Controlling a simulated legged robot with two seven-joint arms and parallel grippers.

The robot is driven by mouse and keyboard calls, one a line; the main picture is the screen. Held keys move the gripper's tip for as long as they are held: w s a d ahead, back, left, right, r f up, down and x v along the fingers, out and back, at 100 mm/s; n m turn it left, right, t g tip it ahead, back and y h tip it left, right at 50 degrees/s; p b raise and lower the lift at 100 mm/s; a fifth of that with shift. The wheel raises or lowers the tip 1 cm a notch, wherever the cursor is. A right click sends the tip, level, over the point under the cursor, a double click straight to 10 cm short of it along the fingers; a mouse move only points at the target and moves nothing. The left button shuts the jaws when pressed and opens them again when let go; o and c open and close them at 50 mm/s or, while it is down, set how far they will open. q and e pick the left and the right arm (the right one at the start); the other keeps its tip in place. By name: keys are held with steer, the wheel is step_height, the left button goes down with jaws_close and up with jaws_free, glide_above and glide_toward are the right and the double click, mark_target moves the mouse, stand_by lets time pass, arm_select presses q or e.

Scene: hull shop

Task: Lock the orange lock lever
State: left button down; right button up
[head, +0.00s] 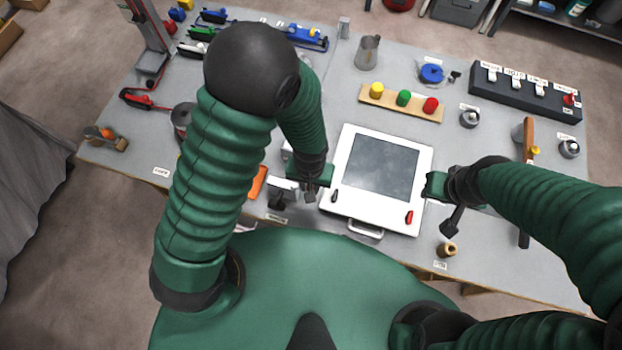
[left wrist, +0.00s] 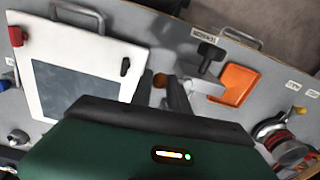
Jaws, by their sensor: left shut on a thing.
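My left gripper (head: 311,196) is at the left edge of the white panel box, beside a grey metal block (head: 284,188). In the left wrist view its dark fingers (left wrist: 162,88) are shut with a small brownish-orange piece (left wrist: 160,80) between them. This piece looks like the end of the orange lock lever; the rest of it is hidden. A flat orange plate (left wrist: 237,85) lies beyond the block, partly behind my arm in the head view (head: 257,182). My right gripper (head: 434,186) is by the panel's right edge; its fingers are too unclear to read.
The white panel box (head: 337,212) with a dark screen stands between the grippers. A black T-handle (left wrist: 208,55) stands by the grey block. A board with coloured buttons (head: 403,98) and a black switch box (head: 525,95) are farther back.

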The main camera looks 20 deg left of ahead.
arm_select(q)
steer(key=shift+s+m, duration=0.25)
steer(key=shift+m, duration=0.15)
steer(key=c, duration=1.3)
jaws_free()
step_height(320, 180, up, 17)
steer(key=shift+f, duration=0.15)
